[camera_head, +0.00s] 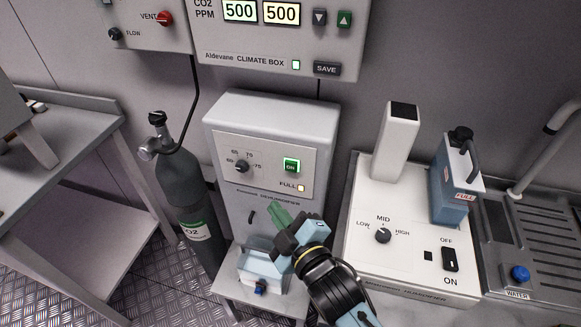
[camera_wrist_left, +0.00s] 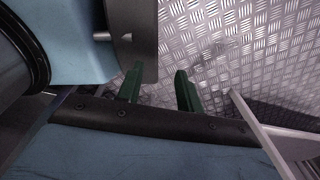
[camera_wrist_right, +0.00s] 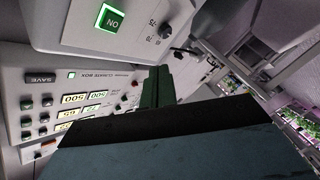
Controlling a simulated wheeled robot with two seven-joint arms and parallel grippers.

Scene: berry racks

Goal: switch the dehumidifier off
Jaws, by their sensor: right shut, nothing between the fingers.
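The dehumidifier (camera_head: 270,120) is a grey box standing in the middle of the head view. Its panel has a dial (camera_head: 242,166), a lit green button (camera_head: 291,165) reading ON, and a small lit lamp (camera_head: 301,188) marked FULL. The ON button also shows upside down in the right wrist view (camera_wrist_right: 111,19). My right gripper (camera_head: 277,212) is in front of the dehumidifier, below the panel and apart from the button. Its green fingers are together and empty. My left gripper (camera_wrist_left: 160,88) shows only in its wrist view, with fingers apart over the metal floor.
A climate box (camera_head: 270,40) hangs above. A dark gas cylinder (camera_head: 182,190) stands left of the dehumidifier. A white humidifier (camera_head: 365,215) with a switch (camera_head: 450,260) and a blue tank (camera_head: 452,190) stand to the right. A bluish container (camera_head: 258,268) sits low at the dehumidifier's front.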

